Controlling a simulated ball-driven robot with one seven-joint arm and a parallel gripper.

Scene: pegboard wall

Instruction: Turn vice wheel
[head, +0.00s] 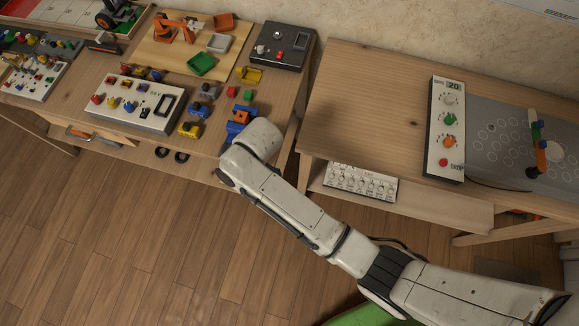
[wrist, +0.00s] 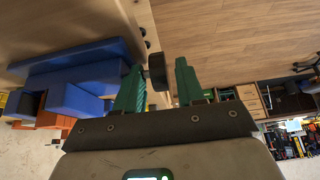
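The blue vice (head: 239,116) sits at the front edge of the left table, partly covered by my arm in the head view. In the wrist view the vice's blue body (wrist: 75,75) fills the left side. A dark wheel (wrist: 157,72), seen nearly edge-on, stands between the two green fingers of my gripper (wrist: 161,78). The fingers are apart, with a gap to the wheel on the right. The wheel is close to the left finger; I cannot tell if they touch. The head view hides my gripper and the wheel behind my arm.
The left table (head: 55,92) holds a white control panel (head: 133,104), a green bin (head: 201,65) and a dark control box (head: 283,46). The right table (head: 370,85) holds another panel (head: 447,130) and a grey perforated plate (head: 510,150). Wooden floor (head: 130,230) is open in front.

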